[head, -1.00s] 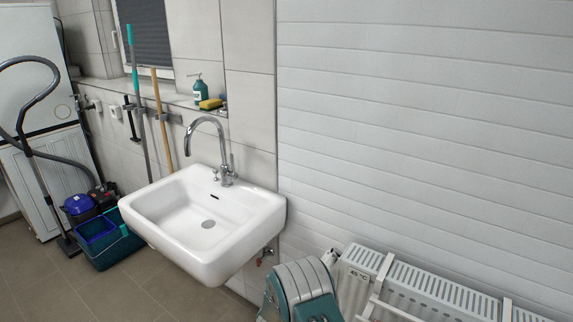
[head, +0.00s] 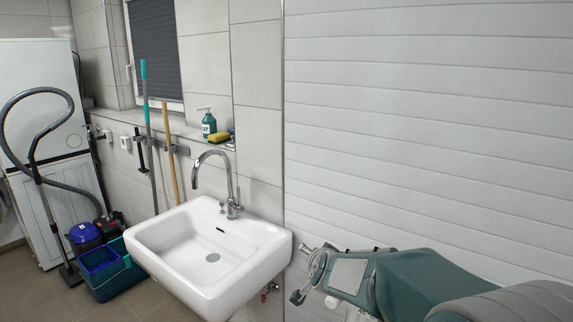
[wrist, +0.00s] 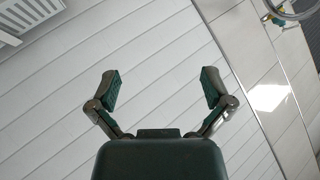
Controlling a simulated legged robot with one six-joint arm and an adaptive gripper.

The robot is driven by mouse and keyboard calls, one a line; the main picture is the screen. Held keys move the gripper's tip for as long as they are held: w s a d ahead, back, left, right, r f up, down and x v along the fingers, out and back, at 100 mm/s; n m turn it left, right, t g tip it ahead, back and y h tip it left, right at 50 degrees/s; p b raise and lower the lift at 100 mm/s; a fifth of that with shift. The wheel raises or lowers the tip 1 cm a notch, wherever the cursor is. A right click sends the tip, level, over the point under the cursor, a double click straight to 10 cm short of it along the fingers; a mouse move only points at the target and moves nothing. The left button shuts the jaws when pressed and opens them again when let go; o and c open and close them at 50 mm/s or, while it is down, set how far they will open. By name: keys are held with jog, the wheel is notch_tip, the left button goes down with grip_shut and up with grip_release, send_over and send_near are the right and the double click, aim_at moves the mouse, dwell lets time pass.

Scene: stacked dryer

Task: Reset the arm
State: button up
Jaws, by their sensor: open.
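My gripper (head: 308,275) is at the lower right of the head view, at the end of my teal and grey arm. It is beside the right edge of the white sink (head: 272,262), in front of the white panelled wall. I cannot tell whether it touches the sink. In the wrist view my gripper (wrist: 160,90) has its two fingers spread wide apart. Nothing is between them, and only the white wall shows behind.
The sink has a curved chrome tap (head: 230,180). A soap bottle (head: 208,123) and yellow sponge (head: 219,137) stand on the ledge. Two poles, a teal bucket (head: 112,280) and a vacuum hose are left. A white radiator (wrist: 35,15) shows in the wrist view.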

jog(key=s+d+r+n+g, duration=0.1)
jog(key=s+d+n+g, duration=0.1)
jog(key=s, duration=0.9)
jog(key=s+d+r+n+g, duration=0.1)
jog(key=s+d+n+g, duration=0.1)
jog(key=s, duration=0.9)
jog(key=s+d+r+n+g, duration=0.1)
jog(key=s+d, duration=0.3)
jog(key=s, duration=0.8)
jog(key=shift+n+g+h, duration=0.4)
jog(key=shift+n+g, duration=0.4)
jog(key=shift+d, duration=0.1)
